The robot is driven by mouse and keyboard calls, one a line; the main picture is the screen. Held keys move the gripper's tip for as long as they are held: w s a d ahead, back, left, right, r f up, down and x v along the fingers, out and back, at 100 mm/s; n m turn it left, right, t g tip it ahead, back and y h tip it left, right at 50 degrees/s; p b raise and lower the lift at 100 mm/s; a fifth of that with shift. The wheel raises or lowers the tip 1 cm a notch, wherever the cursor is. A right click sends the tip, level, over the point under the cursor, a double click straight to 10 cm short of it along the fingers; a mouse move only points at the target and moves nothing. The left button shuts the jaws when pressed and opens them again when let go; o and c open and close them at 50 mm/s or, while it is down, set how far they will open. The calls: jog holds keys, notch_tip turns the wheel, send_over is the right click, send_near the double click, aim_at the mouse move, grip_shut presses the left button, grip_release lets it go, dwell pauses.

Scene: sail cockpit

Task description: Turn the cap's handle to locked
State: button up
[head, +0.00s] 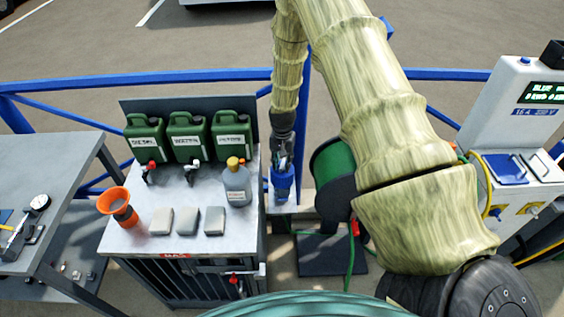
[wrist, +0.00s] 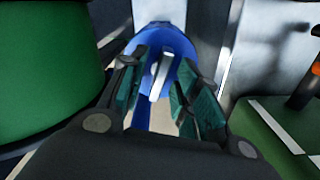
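The cap (wrist: 178,41) is blue and round, and shows in the upper middle of the wrist view. A pale, flat handle (wrist: 161,73) stands out from its middle. In the head view the blue cap (head: 282,185) is on a light post right of the grey bench. My gripper (wrist: 160,90) is open, its dark green pads left and right of the handle, with gaps visible on both sides. In the head view my gripper (head: 283,163) points down at the cap. The handle is hidden there, and I cannot read any lock mark.
A green hose reel (head: 333,160) stands close right of the cap. The bench (head: 190,240) on the left holds green canisters (head: 187,137), a grey bottle (head: 237,188), an orange funnel (head: 115,204) and grey blocks. A blue rail (head: 150,78) runs behind.

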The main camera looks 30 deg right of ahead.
grip_shut()
jog(key=m+b, duration=0.1)
jog(key=m, duration=0.1)
jog(key=shift+m, duration=0.4)
jog(key=m+b, duration=0.1)
jog(key=m, duration=0.2)
jog(key=shift+m, duration=0.3)
jog(key=m, duration=1.1)
jog(key=shift+m, duration=0.4)
